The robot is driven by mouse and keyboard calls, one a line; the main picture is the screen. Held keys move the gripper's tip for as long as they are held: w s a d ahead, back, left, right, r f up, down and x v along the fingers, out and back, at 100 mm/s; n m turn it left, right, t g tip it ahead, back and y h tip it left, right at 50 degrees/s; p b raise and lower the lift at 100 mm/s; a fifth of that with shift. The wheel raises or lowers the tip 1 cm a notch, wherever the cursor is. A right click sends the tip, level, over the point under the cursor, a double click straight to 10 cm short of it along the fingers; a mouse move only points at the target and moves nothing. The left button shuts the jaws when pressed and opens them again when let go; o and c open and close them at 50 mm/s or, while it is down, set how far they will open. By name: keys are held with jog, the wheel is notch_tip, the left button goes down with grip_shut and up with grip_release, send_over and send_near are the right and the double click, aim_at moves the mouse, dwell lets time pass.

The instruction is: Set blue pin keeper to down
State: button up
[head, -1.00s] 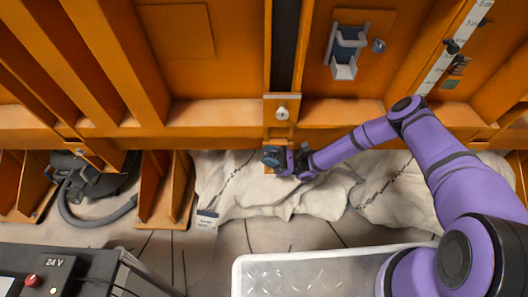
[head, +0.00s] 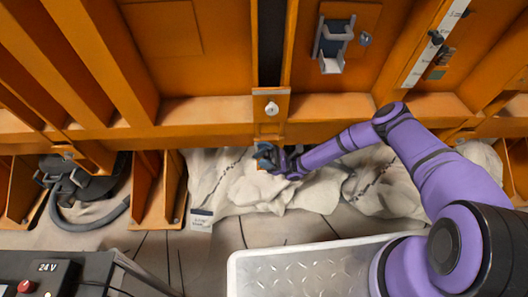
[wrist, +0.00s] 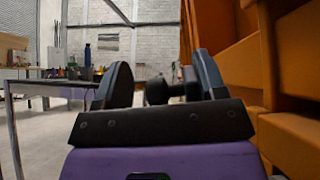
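My gripper (head: 267,157) is at the lower end of the orange centre post in the head view, just below a plate with a round silver bolt (head: 271,108). In the wrist view its two blue-grey fingers (wrist: 157,85) stand wide apart. A dark rounded part (wrist: 157,92) shows between them; I cannot tell whether they touch it. I cannot clearly make out the blue pin keeper; it may be this part, largely hidden by my gripper in the head view. A blue-grey bracket (head: 332,45) is on the orange panel, up and right of my gripper.
Orange beams surround my gripper; an orange wall (wrist: 290,135) stands close on the right in the wrist view. Pale crumpled sheeting (head: 310,190) lies below. A grey hose (head: 85,225) lies left.

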jog(key=shift+w, duration=0.25)
dwell(0.6)
jog(key=v, duration=1)
jog(key=shift+d+f, duration=0.25)
